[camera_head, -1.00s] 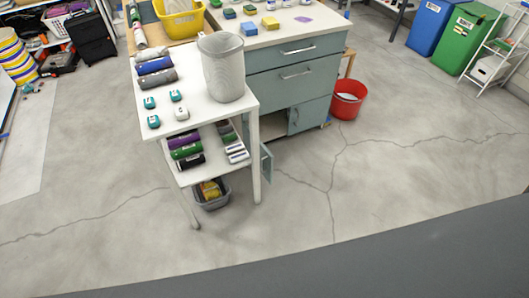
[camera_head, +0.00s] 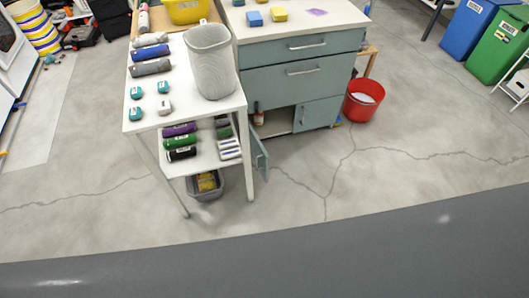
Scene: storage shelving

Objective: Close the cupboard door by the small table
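The cupboard (camera_head: 312,72) is grey-blue with a white top and drawers above two doors. Its left door (camera_head: 259,152) stands open, swung out toward me beside the small table's right legs. A bottle (camera_head: 259,116) shows inside the opening. The right door (camera_head: 318,114) is shut. The small white table (camera_head: 197,99) stands directly left of the open door and hides part of the cupboard's left side. Neither of my grippers is in view.
A red bucket (camera_head: 363,99) stands right of the cupboard. The floor (camera_head: 300,190) in front is clear.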

